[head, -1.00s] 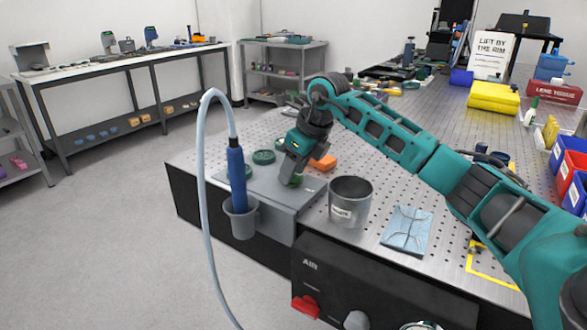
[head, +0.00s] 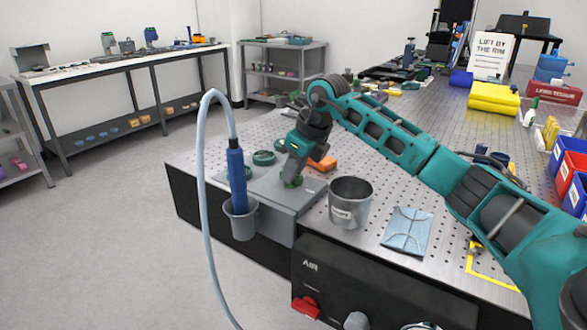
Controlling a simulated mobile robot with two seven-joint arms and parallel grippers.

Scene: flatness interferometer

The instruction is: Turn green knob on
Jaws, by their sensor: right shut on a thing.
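A small green knob (head: 292,182) stands on the grey plate (head: 270,194) at the near left of the perforated table. My right gripper (head: 292,177) points down onto it and is shut on the knob; its fingers hide the knob's upper part. Two other round green pieces (head: 263,158) sit farther back on or by the same plate. My left gripper is not in view.
A grey waste bin (head: 350,203) stands right of the plate. A blue wand (head: 237,180) with a hose rests in a holder at the table edge. An orange block (head: 322,163) lies behind the gripper. A black AIR panel (head: 370,285) is below, with a red knob (head: 306,306).

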